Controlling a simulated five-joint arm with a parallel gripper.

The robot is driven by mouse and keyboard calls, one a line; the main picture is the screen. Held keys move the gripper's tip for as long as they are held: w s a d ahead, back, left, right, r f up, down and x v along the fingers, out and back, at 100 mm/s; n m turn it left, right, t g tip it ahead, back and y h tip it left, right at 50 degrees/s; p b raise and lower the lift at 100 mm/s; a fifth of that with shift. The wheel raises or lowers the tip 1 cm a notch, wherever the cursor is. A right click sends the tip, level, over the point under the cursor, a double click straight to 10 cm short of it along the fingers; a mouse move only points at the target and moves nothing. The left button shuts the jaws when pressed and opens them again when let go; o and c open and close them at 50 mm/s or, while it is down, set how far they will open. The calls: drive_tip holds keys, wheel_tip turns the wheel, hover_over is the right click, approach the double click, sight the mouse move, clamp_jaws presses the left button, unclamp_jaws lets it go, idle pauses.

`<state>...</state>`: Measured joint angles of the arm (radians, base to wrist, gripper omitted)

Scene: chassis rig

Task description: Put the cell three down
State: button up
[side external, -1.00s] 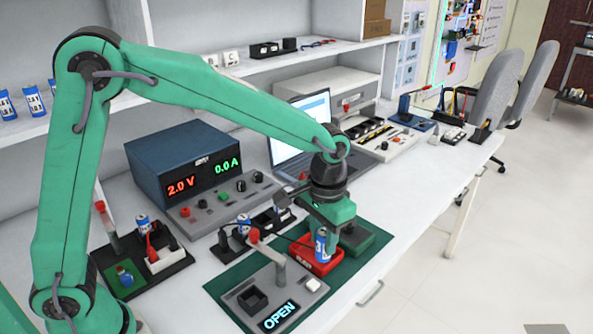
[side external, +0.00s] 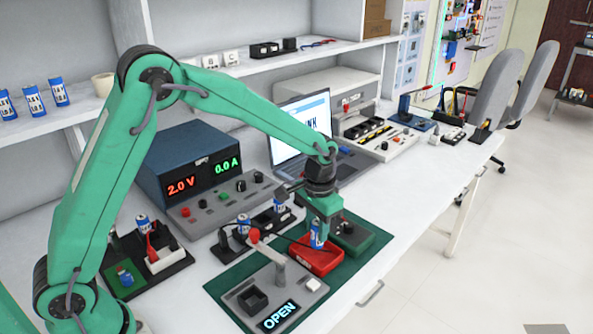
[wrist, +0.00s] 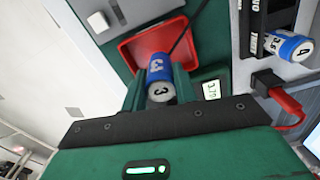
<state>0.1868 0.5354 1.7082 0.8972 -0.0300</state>
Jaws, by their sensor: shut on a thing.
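My gripper (side external: 318,228) is shut on the cell three (side external: 317,238), a blue and white cylinder. In the wrist view my gripper (wrist: 160,88) has a green finger on each side of cell three (wrist: 160,70), whose pale end carries a "3". The cell is upright, over the red tray (side external: 328,265) on the green mat; the tray also shows in the wrist view (wrist: 135,45). Whether the cell's lower end touches the tray floor I cannot tell.
A grey fixture (side external: 245,280) with a square socket and a lit "OPEN" display (side external: 278,316) stands left of the tray. A dark green box (side external: 352,238) stands close behind it. Cell four (wrist: 290,46) sits in a black holder. A black cable crosses the tray.

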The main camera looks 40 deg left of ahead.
sight(317, 222)
drive_tip(key=shift+f, duration=1.85)
drive_tip(key=shift+f, duration=0.15)
drive_tip(key=o, duration=1)
drive_tip(key=shift+o, duration=0.2)
wheel_tip(317, 222, up, 12)
drive_tip(key=shift+r, duration=0.2)
drive_tip(key=shift+s, duration=0.1)
